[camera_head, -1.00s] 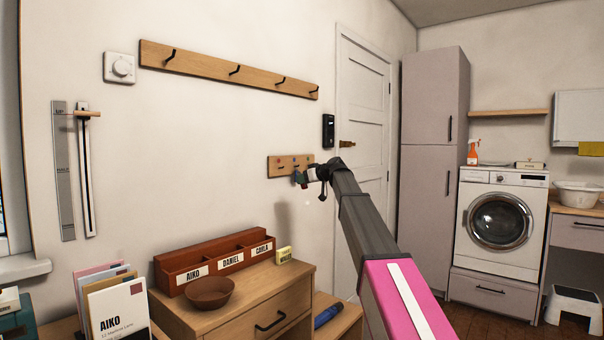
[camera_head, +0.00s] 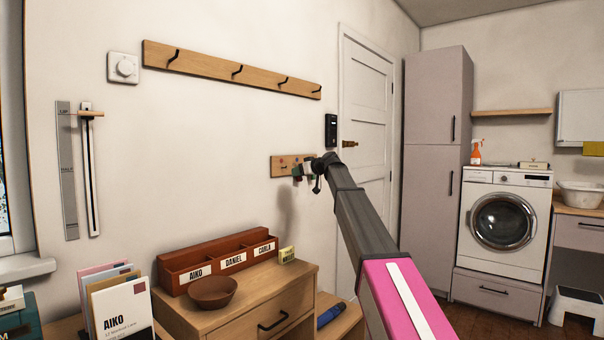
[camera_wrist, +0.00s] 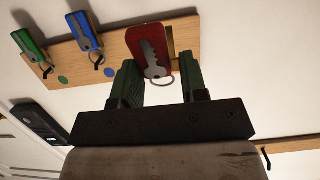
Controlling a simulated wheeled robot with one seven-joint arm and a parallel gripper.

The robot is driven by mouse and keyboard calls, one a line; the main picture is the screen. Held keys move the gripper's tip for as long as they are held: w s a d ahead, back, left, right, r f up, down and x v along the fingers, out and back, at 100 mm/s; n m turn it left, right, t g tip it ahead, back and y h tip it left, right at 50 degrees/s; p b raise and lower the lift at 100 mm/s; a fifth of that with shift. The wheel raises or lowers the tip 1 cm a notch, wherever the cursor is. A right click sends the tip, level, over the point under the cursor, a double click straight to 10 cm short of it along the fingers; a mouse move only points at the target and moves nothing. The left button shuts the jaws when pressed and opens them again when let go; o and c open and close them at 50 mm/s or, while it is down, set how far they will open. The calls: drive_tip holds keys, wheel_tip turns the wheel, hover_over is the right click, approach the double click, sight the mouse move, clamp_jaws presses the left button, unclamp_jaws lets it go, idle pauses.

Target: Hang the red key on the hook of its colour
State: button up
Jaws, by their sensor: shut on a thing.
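The red key (camera_wrist: 152,50), a red tag with a grey key shape and a ring, is between the fingers of my gripper (camera_wrist: 160,78) in the wrist view. My gripper is shut on it. The key lies in front of the right part of the small wooden key board (camera_wrist: 92,58), hiding part of it; I cannot tell whether it touches the board or a hook. A blue key (camera_wrist: 85,32) and a green key (camera_wrist: 30,46) are on the board to the left, near a blue dot and a green dot. In the head view my gripper (camera_head: 303,171) covers part of the board (camera_head: 280,163).
A long wooden rail (camera_head: 230,70) with several black hooks is on the wall above. A black lock panel (camera_head: 331,130) and a door (camera_head: 366,120) are to the right. A mail sorter (camera_head: 218,262) and a bowl (camera_head: 212,291) stand on the cabinet below.

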drive_tip(key=shift+x, duration=3.2)
drive_tip(key=shift+r, duration=0.15)
drive_tip(key=o, duration=1)
drive_tip(key=shift+s, duration=0.1)
